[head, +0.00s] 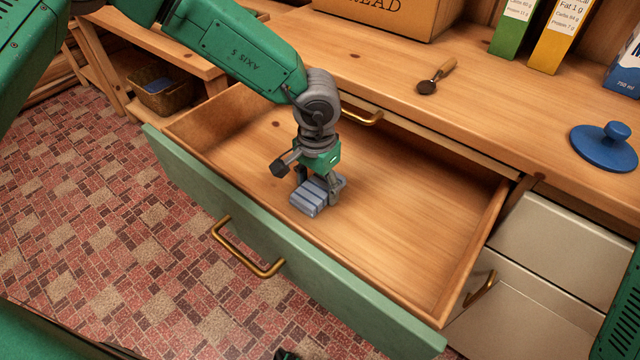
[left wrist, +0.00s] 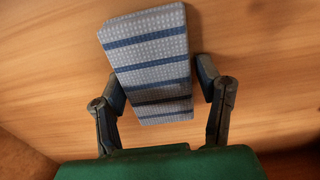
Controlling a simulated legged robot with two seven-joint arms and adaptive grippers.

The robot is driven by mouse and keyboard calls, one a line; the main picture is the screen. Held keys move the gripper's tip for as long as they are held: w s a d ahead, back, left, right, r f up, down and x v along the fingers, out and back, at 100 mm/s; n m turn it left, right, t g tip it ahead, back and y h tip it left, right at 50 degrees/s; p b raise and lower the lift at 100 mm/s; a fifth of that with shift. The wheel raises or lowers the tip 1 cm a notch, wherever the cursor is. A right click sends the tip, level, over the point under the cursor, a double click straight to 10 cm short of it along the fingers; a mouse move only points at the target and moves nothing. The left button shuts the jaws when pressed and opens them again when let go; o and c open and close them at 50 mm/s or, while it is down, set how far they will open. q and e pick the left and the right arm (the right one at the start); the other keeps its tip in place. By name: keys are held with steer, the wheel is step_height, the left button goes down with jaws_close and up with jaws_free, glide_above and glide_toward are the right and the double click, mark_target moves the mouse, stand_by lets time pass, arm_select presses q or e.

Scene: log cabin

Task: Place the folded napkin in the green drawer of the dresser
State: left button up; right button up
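The folded napkin (head: 315,195) is pale blue with darker blue stripes. It is inside the pulled-out green drawer (head: 330,295) of the dresser, at or very near the bare wooden floor. My left gripper (head: 321,187) points down into the drawer with its fingers either side of the napkin. In the left wrist view the napkin (left wrist: 150,62) lies between the two fingers. The left-hand finger is close against its edge, and a narrow gap shows at the right-hand finger, so the gripper looks open around it. My right gripper is out of view.
The dresser top (head: 390,60) holds a bread box (head: 385,12), a wooden-handled scoop (head: 437,76), upright cartons (head: 560,35) and a blue lid (head: 606,145). White drawers (head: 560,250) are at right. A basket (head: 160,90) stands at left. The rest of the drawer floor is clear.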

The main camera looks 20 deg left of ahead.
mark_target(323, 186)
arm_select(q)
steer(key=shift+o, duration=0.4)
steer(key=shift+a+f, duration=0.1)
steer(key=shift+a, duration=0.1)
steer(key=shift+d, duration=0.4)
steer(key=r, duration=0.1)
steer(key=r+p, duration=0.1)
steer(key=r, duration=0.2)
steer(key=shift+w+d+r, duration=0.1)
steer(key=shift+d+r, duration=0.2)
steer(key=shift+d, duration=0.05)
step_height(323, 186, up, 8)
steer(key=p, duration=0.2)
steer(key=shift+a+p, duration=0.15)
steer(key=shift+p, duration=0.2)
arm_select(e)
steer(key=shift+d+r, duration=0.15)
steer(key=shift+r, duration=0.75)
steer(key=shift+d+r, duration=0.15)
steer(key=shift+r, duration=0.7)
